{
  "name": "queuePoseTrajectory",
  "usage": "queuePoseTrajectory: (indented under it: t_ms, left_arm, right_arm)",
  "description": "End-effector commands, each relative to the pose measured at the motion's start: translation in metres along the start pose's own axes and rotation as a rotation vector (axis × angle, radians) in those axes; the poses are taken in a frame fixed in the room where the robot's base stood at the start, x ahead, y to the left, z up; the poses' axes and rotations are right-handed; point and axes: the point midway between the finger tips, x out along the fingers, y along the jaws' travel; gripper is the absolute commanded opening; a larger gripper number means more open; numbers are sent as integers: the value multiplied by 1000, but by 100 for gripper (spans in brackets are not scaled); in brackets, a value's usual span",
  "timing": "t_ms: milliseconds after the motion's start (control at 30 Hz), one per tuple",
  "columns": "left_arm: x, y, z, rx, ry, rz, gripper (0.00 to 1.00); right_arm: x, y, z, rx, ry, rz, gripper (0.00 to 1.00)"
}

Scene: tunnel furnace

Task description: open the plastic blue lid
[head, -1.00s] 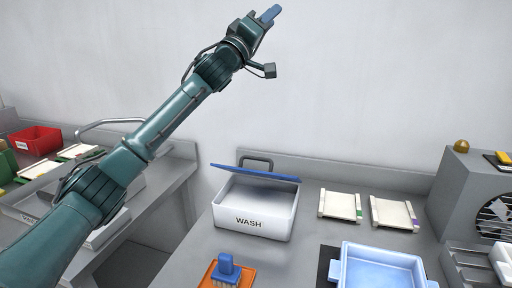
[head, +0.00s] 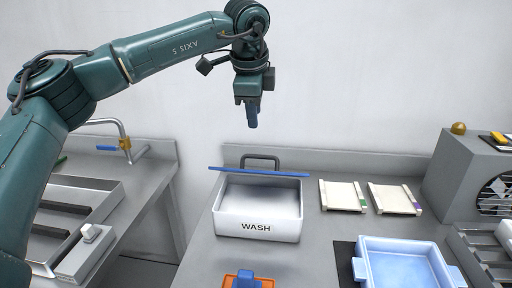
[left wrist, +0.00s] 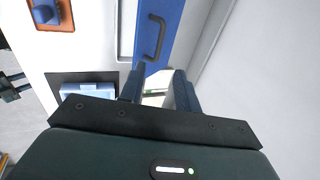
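The blue lid (head: 235,170) shows as a thin, nearly edge-on strip above the back of the white WASH box (head: 257,225). The box's inside is visible below it. A dark handle (head: 262,158) rises behind the lid's edge. In the left wrist view the lid (left wrist: 172,12) is a blue panel, and its handle (left wrist: 153,38) lies beyond my fingertips. My left gripper (head: 252,122) points down above and behind the lid, apart from it. Its fingers look apart and empty in the left wrist view (left wrist: 158,78).
A sink counter with a tap (head: 125,143) is left.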

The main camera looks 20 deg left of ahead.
Motion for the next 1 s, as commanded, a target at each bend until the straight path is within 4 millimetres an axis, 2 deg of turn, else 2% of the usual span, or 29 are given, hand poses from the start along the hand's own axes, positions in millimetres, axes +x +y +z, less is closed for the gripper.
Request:
queuePoseTrajectory:
  t_ms: [167, 500, 700, 833, 1000]
  left_arm:
    - [16, 0, 3, -3, -16, 0, 33]
    - [85, 0, 3, -1, -13, 3, 33]
    - [116, -1, 3, -2, -11, 1, 33]
    - [127, 0, 3, -2, -11, 0, 33]
    - [131, 0, 3, -1, -9, -1, 33]
  right_arm:
    - [-3, 0, -4, 0, -1, 1, 36]
    - [-9, 7, -2, 2, -36, 18, 36]
    - [-11, 12, 0, 8, -52, 33, 36]
    - [-11, 11, 2, 14, -59, 35, 36]
    - [-10, 10, 2, 20, -59, 36, 36]
